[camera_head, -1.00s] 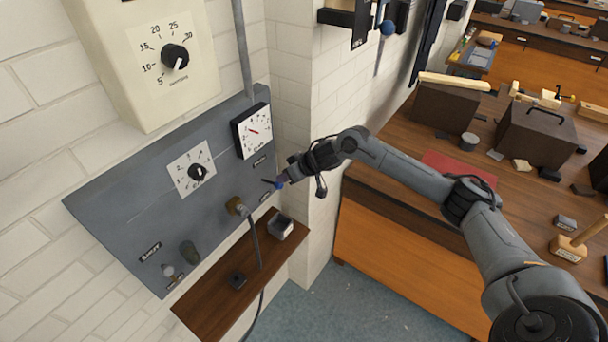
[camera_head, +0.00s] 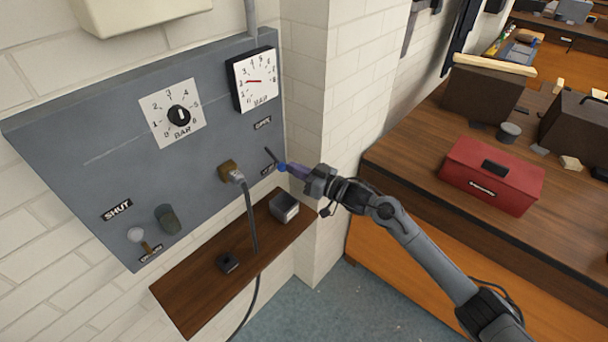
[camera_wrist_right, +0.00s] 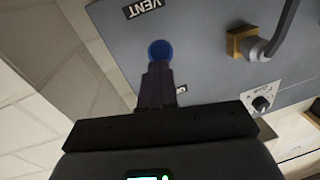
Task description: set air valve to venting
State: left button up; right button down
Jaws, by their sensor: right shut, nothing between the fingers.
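The air valve on the grey wall panel shows as a short dark lever (camera_head: 271,156) with a blue knob (camera_head: 281,168) at its lower right end. The knob also shows in the right wrist view (camera_wrist_right: 160,50), near the VENT label (camera_wrist_right: 145,8). A second label (camera_head: 262,123) is above the lever in the head view. My right gripper (camera_head: 291,170) is shut and empty, its fingertips right at the knob; I cannot tell whether they touch. Its fingers hide part of the lever in the wrist view. My left gripper is not in view.
The panel also holds a regulator dial (camera_head: 179,115), a pressure gauge (camera_head: 257,81) and a brass fitting (camera_head: 229,172) with a hanging hose. A wooden shelf (camera_head: 190,292) projects below. A workbench with a red toolbox (camera_head: 490,178) is to the right.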

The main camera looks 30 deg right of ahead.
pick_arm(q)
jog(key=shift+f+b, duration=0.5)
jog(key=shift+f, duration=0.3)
pick_arm(e)
jog(key=shift+w+a+f+t+y, duration=0.1)
jog(key=shift+f+t+y, duration=0.2)
jog(key=shift+y, duration=0.1)
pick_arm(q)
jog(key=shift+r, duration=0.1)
